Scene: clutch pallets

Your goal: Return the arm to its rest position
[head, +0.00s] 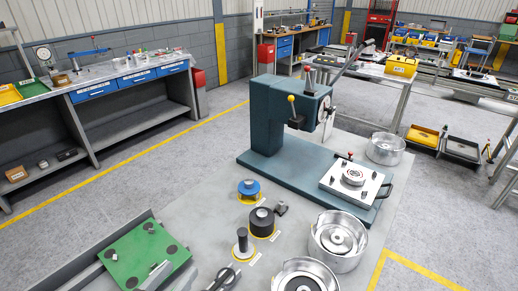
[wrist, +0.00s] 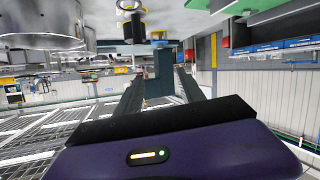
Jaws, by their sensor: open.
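In the wrist view my gripper (wrist: 162,72) shows as two dark fingers with a clear gap between them. Nothing is held between the fingers, and its purple housing fills the bottom of the picture. The wrist view looks upside down, with the bench top along its upper edge. In the head view I cannot clearly make out my gripper or arm. On the bench stands a dark teal press (head: 268,112) with a plate fixture (head: 335,182) on its base.
Metal pans (head: 338,258) sit at the front right of the bench, another pan (head: 385,149) beyond. A blue-topped part (head: 249,187), a black cylinder (head: 262,221) and a post (head: 242,245) stand mid-bench. A green board (head: 130,262) lies left. Floor beyond is open.

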